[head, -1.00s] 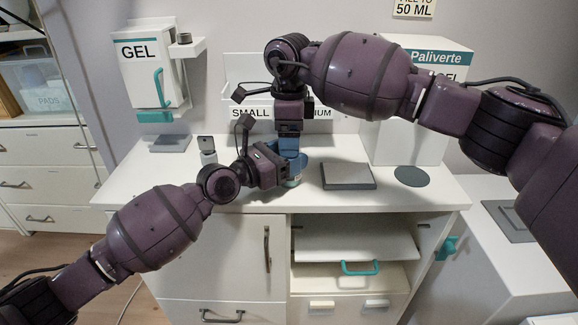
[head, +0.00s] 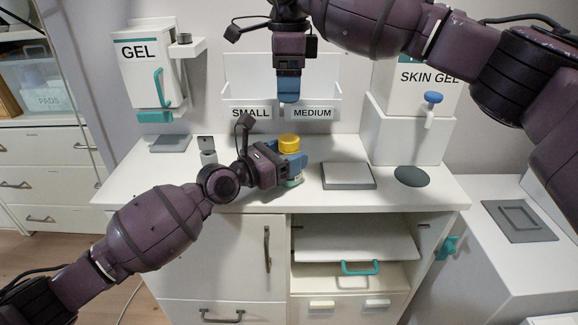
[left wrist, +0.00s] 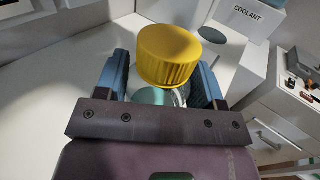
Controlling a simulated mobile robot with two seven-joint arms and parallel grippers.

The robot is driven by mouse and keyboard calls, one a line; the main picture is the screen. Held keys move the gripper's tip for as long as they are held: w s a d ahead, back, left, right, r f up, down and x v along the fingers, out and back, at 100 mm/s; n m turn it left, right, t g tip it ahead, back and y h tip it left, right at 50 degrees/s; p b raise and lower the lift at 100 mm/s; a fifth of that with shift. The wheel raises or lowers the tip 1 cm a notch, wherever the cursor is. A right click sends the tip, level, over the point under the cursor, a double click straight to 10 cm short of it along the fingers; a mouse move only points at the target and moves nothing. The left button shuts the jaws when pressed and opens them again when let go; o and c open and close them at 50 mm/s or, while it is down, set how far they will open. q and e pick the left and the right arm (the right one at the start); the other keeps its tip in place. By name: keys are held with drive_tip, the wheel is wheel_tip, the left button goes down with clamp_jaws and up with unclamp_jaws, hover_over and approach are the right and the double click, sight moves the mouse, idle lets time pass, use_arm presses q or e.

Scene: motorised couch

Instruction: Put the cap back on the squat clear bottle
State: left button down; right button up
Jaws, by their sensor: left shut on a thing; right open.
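The yellow cap (head: 289,143) sits on top of the squat clear bottle (head: 295,182) on the counter. In the left wrist view the cap (left wrist: 170,55) covers the bottle's top, slightly tilted in the picture; I cannot tell how tightly it is seated. Teal contents show below it in the bottle (left wrist: 152,97). My left gripper (head: 292,164) is shut on the bottle, its blue fingers on either side, hiding much of it. My right gripper (head: 288,97) points down, open and empty, well above the cap.
The SMALL/MEDIUM bin (head: 282,112) is behind. A skin gel dispenser (head: 415,120) stands at the back right.

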drive_tip(key=shift+r, duration=0.25)
use_arm(q)
drive_tip(key=shift+c, duration=0.8)
unclamp_jaws()
drive_tip(key=shift+a, duration=0.1)
drive_tip(key=shift+s+a, duration=0.25)
drive_tip(key=shift+a, duration=0.05)
drive_tip(key=v, duration=0.8)
drive_tip(key=shift+s+a+p, duration=0.1)
drive_tip(key=shift+p, duration=0.25)
drive_tip(key=shift+v, duration=0.75)
use_arm(e)
drive_tip(key=shift+s+r, duration=0.2)
drive_tip(key=shift+r, duration=0.7)
